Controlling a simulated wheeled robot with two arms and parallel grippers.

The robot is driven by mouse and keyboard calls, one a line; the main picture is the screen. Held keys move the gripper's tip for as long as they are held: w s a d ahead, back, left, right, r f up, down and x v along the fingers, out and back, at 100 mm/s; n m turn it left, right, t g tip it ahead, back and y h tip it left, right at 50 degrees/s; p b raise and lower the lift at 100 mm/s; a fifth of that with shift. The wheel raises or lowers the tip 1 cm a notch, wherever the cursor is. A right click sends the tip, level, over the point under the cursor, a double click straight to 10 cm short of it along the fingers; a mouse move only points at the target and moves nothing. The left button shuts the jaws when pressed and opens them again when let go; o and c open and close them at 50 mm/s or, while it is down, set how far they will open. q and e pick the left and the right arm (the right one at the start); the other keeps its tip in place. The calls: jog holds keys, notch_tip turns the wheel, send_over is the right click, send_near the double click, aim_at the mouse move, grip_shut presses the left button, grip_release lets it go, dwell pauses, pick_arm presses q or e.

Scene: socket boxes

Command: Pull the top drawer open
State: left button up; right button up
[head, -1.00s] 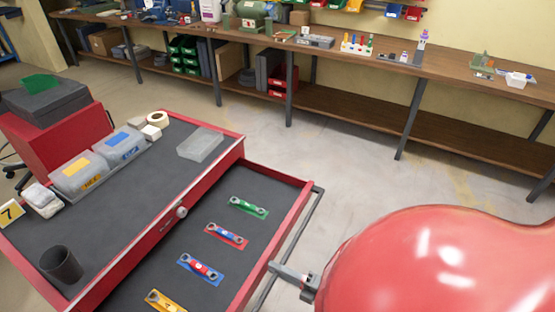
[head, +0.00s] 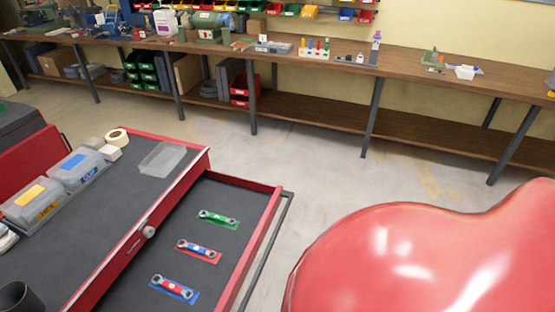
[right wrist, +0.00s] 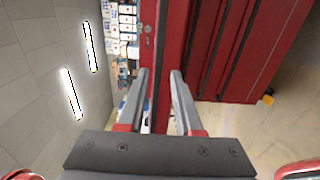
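The top drawer (head: 271,212) of the red cabinet stands pulled out. In it lie wrenches on coloured patches: a green one (head: 218,218), a red one (head: 197,249) and a blue one (head: 174,288). The drawer's grey bar handle (head: 267,250) runs along its front. In the head view my red right arm fills the lower right, and its gripper is out of sight. In the right wrist view my right gripper (right wrist: 160,72) has its fingers apart, with a dark strip and a red panel showing between them; contact cannot be told. My left gripper is in no view.
The cabinet top (head: 130,200) holds a clear tray (head: 163,158), labelled bins (head: 80,168), a tape roll (head: 117,137) and a dark cup (head: 14,297). A long wooden workbench (head: 420,80) stands along the back wall. Open floor (head: 320,170) lies between bench and drawer.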

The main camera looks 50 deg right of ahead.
jog(key=v, duration=0.4)
dwell(0.6)
